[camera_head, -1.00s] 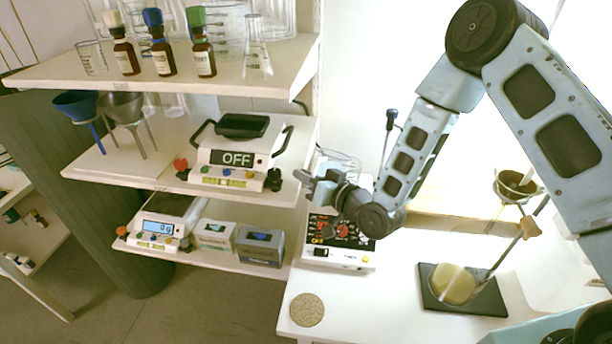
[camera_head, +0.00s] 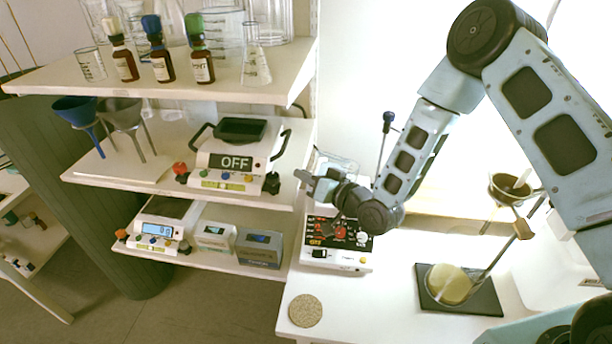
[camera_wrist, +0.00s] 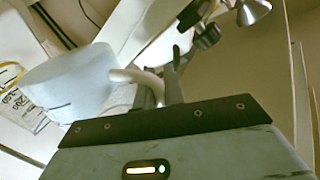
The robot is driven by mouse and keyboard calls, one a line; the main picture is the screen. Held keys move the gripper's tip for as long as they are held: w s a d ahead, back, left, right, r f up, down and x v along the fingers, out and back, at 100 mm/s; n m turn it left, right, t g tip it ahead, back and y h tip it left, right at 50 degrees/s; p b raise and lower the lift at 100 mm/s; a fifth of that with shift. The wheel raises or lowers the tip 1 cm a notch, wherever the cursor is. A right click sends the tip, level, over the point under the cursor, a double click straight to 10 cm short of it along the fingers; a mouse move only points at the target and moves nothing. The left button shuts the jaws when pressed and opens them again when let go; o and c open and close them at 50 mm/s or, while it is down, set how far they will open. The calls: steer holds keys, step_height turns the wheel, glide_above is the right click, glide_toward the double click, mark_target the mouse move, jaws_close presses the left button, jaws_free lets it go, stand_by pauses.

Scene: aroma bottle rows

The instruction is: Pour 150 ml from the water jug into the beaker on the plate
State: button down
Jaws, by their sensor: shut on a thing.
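My gripper (camera_head: 318,186) is above the white instrument with red displays (camera_head: 338,242), right of the shelves. In the wrist view my gripper (camera_wrist: 165,88) is shut on the pale handle of a whitish, translucent jug (camera_wrist: 70,82). The jug looks tilted in that view; its water level cannot be made out. In the head view a clear vessel (camera_head: 336,162) shows faintly behind my gripper, perhaps the jug. Part of a clear vessel with printed marks (camera_wrist: 22,108) shows at the wrist view's left edge, perhaps the beaker. The plate under it cannot be made out.
A cork mat (camera_head: 305,311) lies on the table's front corner. A stand with a round flask (camera_head: 449,284) is at right.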

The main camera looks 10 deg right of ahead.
steer(key=shift+w+d+r+m+g+p, duration=0.15)
steer(key=shift+w+d+r+m+p, duration=0.2)
steer(key=shift+m+p, duration=0.4)
steer(key=shift+w+d+r+m+g+p, duration=0.2)
steer(key=shift+w+d+m+p, duration=0.2)
steer(key=shift+p, duration=0.5)
stand_by(0.8)
steer(key=shift+s+a+f+b, duration=0.1)
steer(key=shift+a+f+b, duration=0.1)
steer(key=shift+b, duration=0.3)
steer(key=shift+d+r, duration=0.15)
stand_by(0.3)
stand_by(0.8)
steer(key=shift+s+a+f+n+b, duration=0.35)
steer(key=shift+n+b, duration=0.2)
steer(key=shift+b, duration=0.35)
steer(key=shift+s+a+f+n+b, duration=0.15)
steer(key=shift+s+a+n+b, duration=0.3)
steer(key=shift+n+b, duration=0.35)
